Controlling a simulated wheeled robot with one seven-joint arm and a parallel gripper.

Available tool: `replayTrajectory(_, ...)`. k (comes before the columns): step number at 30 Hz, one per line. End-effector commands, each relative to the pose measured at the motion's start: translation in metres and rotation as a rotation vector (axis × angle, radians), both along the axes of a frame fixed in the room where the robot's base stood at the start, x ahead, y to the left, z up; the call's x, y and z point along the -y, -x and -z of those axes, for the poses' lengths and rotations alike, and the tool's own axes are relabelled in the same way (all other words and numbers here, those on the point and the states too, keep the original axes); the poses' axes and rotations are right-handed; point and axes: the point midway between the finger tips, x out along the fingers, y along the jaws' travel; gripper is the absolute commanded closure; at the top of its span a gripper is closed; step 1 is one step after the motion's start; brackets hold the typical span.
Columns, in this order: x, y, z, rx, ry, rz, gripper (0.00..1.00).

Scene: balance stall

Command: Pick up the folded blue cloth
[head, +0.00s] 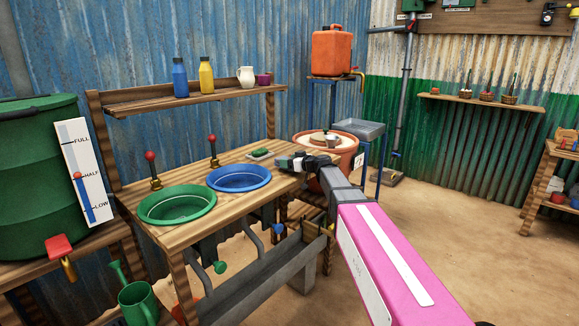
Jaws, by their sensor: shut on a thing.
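My gripper (284,162) is at the right end of the wooden wash counter (190,232), just right of a small green dish (260,153). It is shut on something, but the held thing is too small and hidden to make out. I cannot pick out a folded blue cloth anywhere in the head view. My pink and grey arm reaches in from the lower right and covers part of the counter's right end.
A green basin (177,205) and a blue basin (239,178) are set in the counter, with red-knobbed levers behind. Bottles and a white jug (245,76) stand on the shelf above. A terracotta tub (330,150) stands beyond my gripper. Open floor lies to the right.

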Motion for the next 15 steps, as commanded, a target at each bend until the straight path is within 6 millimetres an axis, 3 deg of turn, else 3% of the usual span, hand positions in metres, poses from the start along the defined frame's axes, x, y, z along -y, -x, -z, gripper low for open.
replayTrajectory(4,0.0,0.0,-0.022,0.003,0.0,0.0,0.58)
replayTrajectory(15,-0.019,0.072,-0.063,0.002,0.0,-0.002,0.58)
